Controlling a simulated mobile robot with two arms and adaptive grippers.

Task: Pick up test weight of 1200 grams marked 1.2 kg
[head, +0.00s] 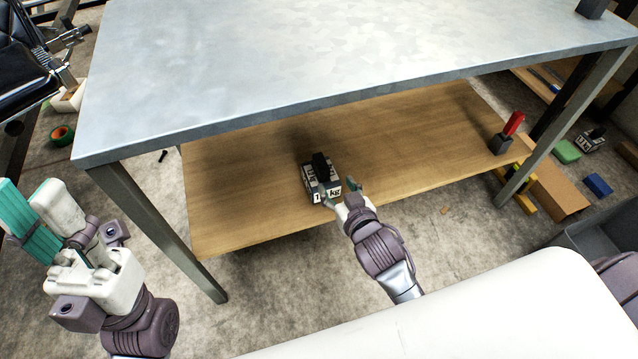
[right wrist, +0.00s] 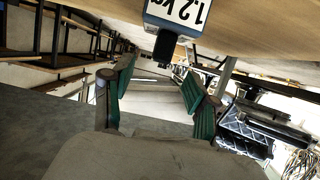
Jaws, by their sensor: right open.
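The test weight (head: 318,178), a small block with white label faces and a dark handle on top, stands on the lower wooden shelf of the metal table. In the right wrist view the weight (right wrist: 180,18) shows the marking "1.2 kg" and its black handle, upside down at the top. My right gripper (head: 343,194) is at the near side of the weight, fingers open. In the right wrist view its two green-padded fingers (right wrist: 157,92) are apart with nothing between them. My left gripper (head: 45,235) is at the lower left, away from the weight; its fingers look spread apart.
The metal tabletop (head: 300,60) overhangs the wooden shelf (head: 410,140). Table legs (head: 170,225) stand at the corners. A red-handled object (head: 512,125) is at the shelf's right end. Another labelled weight (head: 592,140) and a cardboard box (head: 555,190) are on the floor at right.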

